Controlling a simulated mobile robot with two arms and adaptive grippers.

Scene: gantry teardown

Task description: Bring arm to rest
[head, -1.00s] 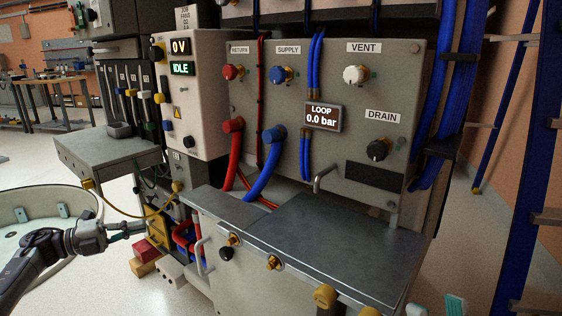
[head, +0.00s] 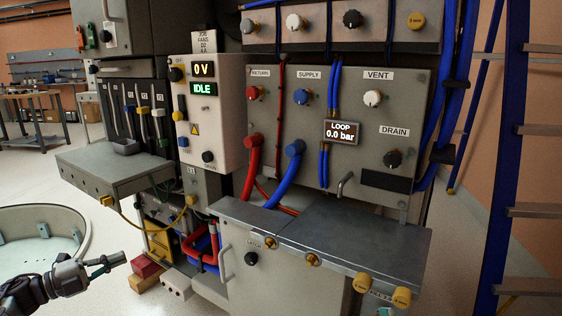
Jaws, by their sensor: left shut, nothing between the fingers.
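My left arm comes in at the lower left of the head view. Its gripper (head: 106,264) is shut and empty, its fingers pointing right toward the red block on the floor but apart from it. It is in front of the round grey tub, low and clear of the cabinet. My right gripper is out of the picture.
A round tub (head: 78,212) stands at the left. A grey shelf (head: 112,170) juts out from the rack. The cabinet (head: 285,285) with a metal top fills the lower middle. A red block (head: 146,266) lies on the floor. A blue ladder (head: 497,160) stands at right.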

